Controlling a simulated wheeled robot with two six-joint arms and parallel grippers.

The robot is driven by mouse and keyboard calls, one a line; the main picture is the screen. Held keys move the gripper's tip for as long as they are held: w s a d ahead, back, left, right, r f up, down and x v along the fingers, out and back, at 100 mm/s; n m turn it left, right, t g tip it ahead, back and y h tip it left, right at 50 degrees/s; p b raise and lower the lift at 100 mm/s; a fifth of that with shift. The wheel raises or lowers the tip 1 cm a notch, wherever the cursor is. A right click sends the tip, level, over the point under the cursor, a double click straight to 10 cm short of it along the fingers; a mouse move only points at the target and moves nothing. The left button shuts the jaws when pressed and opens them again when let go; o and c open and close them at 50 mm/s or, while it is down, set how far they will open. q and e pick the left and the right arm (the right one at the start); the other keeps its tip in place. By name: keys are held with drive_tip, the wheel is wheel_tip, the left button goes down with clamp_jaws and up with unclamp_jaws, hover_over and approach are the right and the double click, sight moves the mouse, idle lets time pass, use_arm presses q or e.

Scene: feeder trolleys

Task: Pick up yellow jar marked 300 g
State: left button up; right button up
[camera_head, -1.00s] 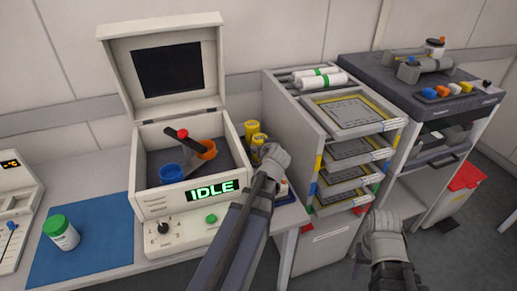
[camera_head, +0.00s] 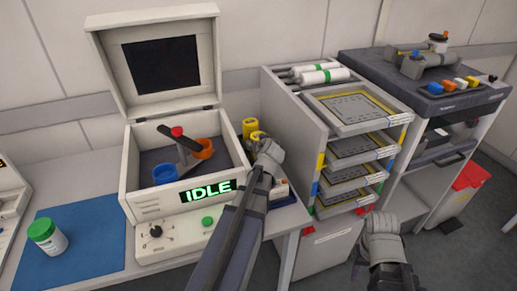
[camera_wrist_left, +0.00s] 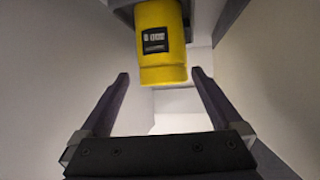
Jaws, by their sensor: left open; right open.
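Two yellow jars stand close together behind the right side of the white machine. The rear one (camera_head: 250,126) shows its top and side; the front one (camera_head: 257,137) is partly hidden by my left gripper (camera_head: 266,152). In the left wrist view, a yellow jar (camera_wrist_left: 161,40) with a dark label lies just ahead of the open fingers of my left gripper (camera_wrist_left: 160,74), roughly centred between them. The label is too blurred to read, so I cannot tell which jar is 300 g. My right gripper (camera_head: 382,222) is empty, low in front of the rack.
The white machine (camera_head: 160,205) with its raised lid and IDLE display stands left of the jars. A tray rack (camera_head: 290,115) stands close on their right. A green-lidded jar (camera_head: 47,236) sits on a blue mat (camera_head: 85,255). A dark-topped trolley (camera_head: 390,75) is farther right.

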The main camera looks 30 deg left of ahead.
use_arm(q)
drive_tip(key=b+x, duration=0.1)
drive_tip(key=x, duration=0.1)
drive_tip(key=b+x, duration=0.1)
drive_tip(key=x, duration=0.1)
drive_tip(key=shift+s+f, duration=0.1)
drive_tip(key=shift+f, duration=0.25)
drive_tip(key=shift+w+a+f, duration=0.1)
drive_tip(key=shift+w+a, duration=0.2)
drive_tip(key=shift+s, duration=0.1)
clamp_jaws()
wheel_tip(320, 180, up, 10)
drive_tip(key=p, duration=1)
